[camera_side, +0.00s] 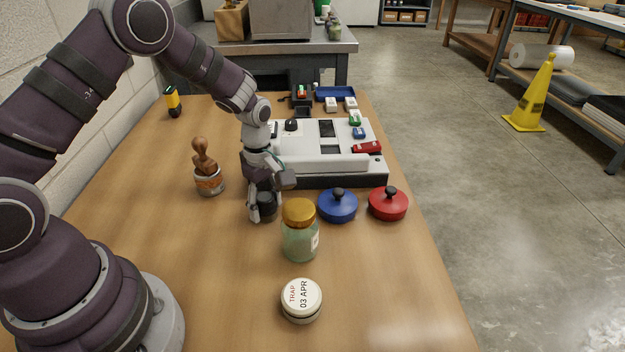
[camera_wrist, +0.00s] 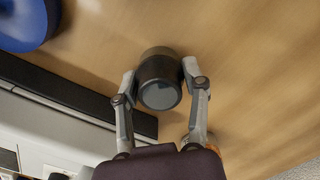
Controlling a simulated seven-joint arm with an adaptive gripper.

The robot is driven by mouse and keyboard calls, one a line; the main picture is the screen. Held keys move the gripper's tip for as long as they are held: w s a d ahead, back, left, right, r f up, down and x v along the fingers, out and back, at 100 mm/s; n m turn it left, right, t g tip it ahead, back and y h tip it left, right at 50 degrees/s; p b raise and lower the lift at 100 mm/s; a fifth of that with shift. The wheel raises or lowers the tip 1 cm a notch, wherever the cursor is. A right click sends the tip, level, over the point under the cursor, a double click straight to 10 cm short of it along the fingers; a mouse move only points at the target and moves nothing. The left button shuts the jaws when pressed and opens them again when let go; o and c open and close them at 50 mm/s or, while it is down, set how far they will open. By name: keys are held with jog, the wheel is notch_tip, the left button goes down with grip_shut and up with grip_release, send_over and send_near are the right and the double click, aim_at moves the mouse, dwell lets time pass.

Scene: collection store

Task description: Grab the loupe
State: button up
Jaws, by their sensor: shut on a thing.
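The loupe (camera_wrist: 159,80) is a short black cylinder with a grey glassy end. In the wrist view my gripper (camera_wrist: 160,78) is shut on it, with one finger on each side. In the side view the loupe (camera_side: 266,204) shows dark between the fingers of my gripper (camera_side: 262,208), just left of the glass jar. The loupe is at or close above the wooden table; I cannot tell whether it touches. Part of it is hidden by the fingers.
A jar with a gold lid (camera_side: 299,228) stands close to the right. Blue (camera_side: 338,206) and red (camera_side: 388,204) knobbed lids lie beyond it.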

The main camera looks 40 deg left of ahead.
jog(key=c, duration=0.4)
jog(key=shift+r, duration=0.15)
jog(key=shift+c, duration=0.2)
